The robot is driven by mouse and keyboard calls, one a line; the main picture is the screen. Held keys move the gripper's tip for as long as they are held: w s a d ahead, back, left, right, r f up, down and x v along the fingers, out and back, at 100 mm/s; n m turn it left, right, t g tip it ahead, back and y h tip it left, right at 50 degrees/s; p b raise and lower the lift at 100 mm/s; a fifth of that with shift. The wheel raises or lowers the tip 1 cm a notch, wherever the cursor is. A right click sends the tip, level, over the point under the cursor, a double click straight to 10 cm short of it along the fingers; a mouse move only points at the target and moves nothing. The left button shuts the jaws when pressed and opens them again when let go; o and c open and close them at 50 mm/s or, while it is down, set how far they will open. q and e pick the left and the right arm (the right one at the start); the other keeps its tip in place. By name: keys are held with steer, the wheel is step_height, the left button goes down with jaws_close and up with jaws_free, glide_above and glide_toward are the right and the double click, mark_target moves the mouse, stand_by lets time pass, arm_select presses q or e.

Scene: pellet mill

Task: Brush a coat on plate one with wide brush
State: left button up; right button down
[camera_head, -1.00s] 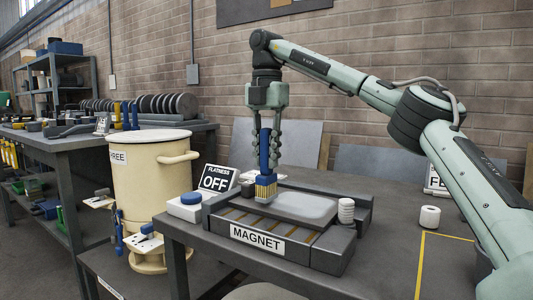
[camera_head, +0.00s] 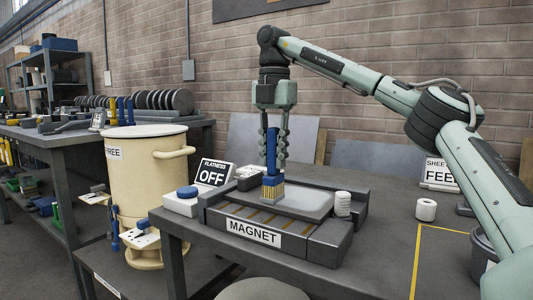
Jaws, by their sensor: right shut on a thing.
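My right gripper (camera_head: 274,146) reaches down over the table and is shut on the blue handle of a brush (camera_head: 271,160). The brush is upright, with pale tan bristles pointing down. The bristles are at the left part of a flat grey plate (camera_head: 305,203); I cannot tell whether they press on it. The plate lies on the dark bed labelled MAGNET (camera_head: 253,232). My left gripper is not in view.
A FLATNESS OFF sign (camera_head: 212,174) and a white box with a blue button (camera_head: 187,195) stand left of the bed. White rings (camera_head: 342,203) are stacked at its right. A cream bucket (camera_head: 147,190) stands further left. Table right of the bed is mostly clear.

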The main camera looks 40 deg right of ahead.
steer(key=s+d+p, duration=0.3)
steer(key=s, duration=0.6)
steer(key=shift+d+p, duration=0.35)
stand_by(0.3)
stand_by(0.4)
steer(key=shift+w+d+p, duration=0.1)
steer(key=shift+w+d, duration=0.15)
steer(key=shift+d, duration=0.45)
steer(key=shift+w+d+p, duration=0.1)
steer(key=shift+w+d, duration=0.2)
steer(key=shift+d, duration=0.35)
steer(key=shift+w+d+p, duration=0.1)
steer(key=shift+w+d, duration=0.15)
steer(key=shift+d, duration=0.45)
steer(key=w+a, duration=0.1)
steer(key=w, duration=0.3)
steer(key=w+a, duration=0.2)
steer(key=w, duration=0.1)
steer(key=w+a, duration=0.2)
steer(key=w, duration=0.2)
steer(key=shift+w, duration=0.35)
